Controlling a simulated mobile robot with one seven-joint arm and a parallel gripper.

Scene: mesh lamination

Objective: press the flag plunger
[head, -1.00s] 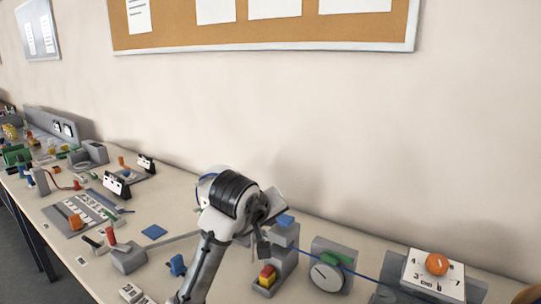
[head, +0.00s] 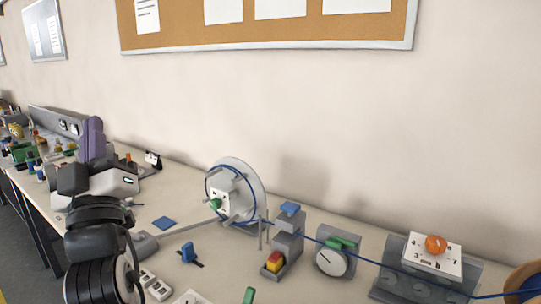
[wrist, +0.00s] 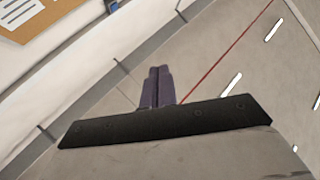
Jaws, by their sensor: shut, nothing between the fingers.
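I cannot tell for certain which part is the flag plunger. A grey stepped block (head: 288,246) stands right of centre on the bench, with a blue cap (head: 290,208) on top and a red and yellow block (head: 273,262) at its foot. My gripper (head: 92,124) is at the left in the head view, its purple fingers pointing up, well away from that block. In the wrist view the fingers (wrist: 158,76) are together with nothing between them. The wrist view shows wall and floor, none of the bench devices. My gripper hides part of the bench's left side.
A round disc with a blue cable (head: 240,180) stands at centre. A grey dial box (head: 335,259) and an orange knob panel (head: 434,255) are to the right. A wall stands behind.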

